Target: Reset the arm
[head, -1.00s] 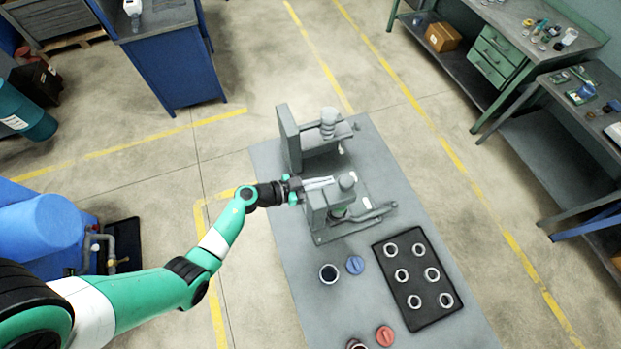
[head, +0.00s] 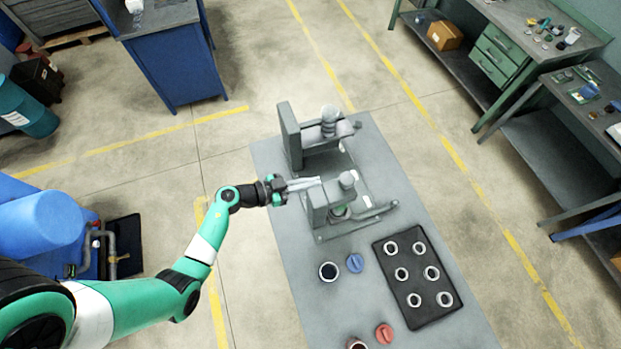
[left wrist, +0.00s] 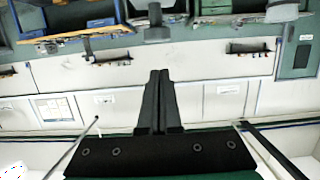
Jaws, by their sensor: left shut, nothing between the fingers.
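My left arm comes in from the left in the head view. Its gripper (head: 304,184) is shut and empty, level with the near block of the grey ring grinder (head: 325,205) and just left of it. I cannot tell whether the fingertips touch the machine. In the left wrist view the two dark fingers (left wrist: 158,100) lie together with nothing between them; walls and shelves lie beyond. My right gripper is not in view.
A black mat (head: 420,305) with several metal rings lies on the grey table (head: 275,160). A dark-filled ring (head: 328,271), a blue disc (head: 355,263) and a red disc (head: 384,334) lie near it. A blue cabinet (head: 180,65) stands at the back left.

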